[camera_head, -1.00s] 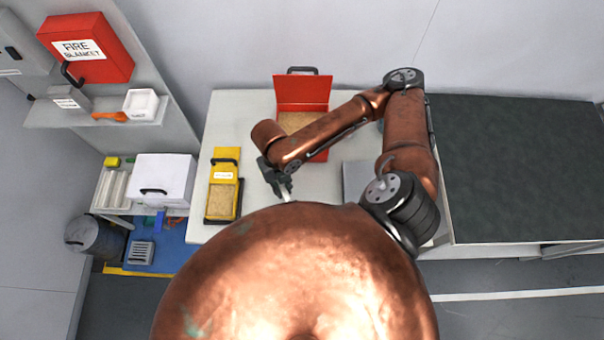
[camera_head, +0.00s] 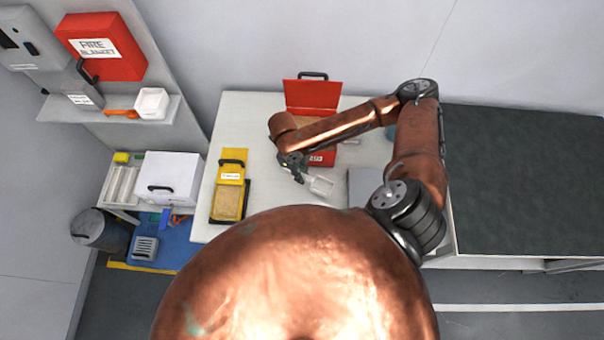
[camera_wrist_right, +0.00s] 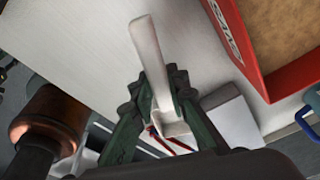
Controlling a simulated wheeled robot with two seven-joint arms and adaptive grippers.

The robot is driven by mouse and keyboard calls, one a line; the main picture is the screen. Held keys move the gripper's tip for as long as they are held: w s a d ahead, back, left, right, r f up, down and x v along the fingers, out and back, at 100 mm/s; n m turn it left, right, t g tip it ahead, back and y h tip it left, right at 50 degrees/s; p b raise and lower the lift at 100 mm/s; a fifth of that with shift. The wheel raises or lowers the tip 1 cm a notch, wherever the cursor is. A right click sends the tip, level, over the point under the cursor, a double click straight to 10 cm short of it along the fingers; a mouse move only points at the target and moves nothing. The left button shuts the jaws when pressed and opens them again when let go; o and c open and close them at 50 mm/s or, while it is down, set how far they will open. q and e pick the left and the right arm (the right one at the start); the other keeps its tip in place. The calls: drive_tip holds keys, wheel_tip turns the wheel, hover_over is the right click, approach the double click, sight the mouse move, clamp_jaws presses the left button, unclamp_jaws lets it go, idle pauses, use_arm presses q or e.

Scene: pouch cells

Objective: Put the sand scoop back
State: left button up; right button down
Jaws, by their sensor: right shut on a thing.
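The pale grey sand scoop (camera_head: 322,186) hangs off the table's middle side of my right gripper (camera_head: 297,174) in the head view. In the right wrist view the gripper (camera_wrist_right: 158,105) has its fingers closed around a pale, bar-like part of the scoop (camera_wrist_right: 148,50). An open red box (camera_head: 312,95) with tan, sand-like contents stands just behind the gripper; its lid is up and my arm hides part of it. The red box also shows at upper right in the wrist view (camera_wrist_right: 238,45). My left gripper is not in view.
A yellow box (camera_head: 229,190) with tan contents lies left on the white table (camera_head: 262,118). A grey flat thing (camera_head: 361,184) lies right of the scoop, partly behind my arm. A dark-topped bench (camera_head: 525,170) stands at right; a white box (camera_head: 168,178) stands at left.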

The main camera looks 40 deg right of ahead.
drive_tip(key=w+f, duration=0.1)
drive_tip(key=w+d+f, duration=0.1)
drive_tip(key=f, duration=0.1)
drive_tip(key=w+d+f, duration=0.1)
drive_tip(key=f, duration=0.1)
drive_tip(key=shift+d, duration=0.15)
drive_tip(key=shift+w+d+f, duration=0.1)
drive_tip(key=shift+f, duration=1.6)
drive_tip(key=c, duration=1.9)
unclamp_jaws()
drive_tip(key=shift+f, duration=0.15)
drive_tip(key=v, duration=1.2)
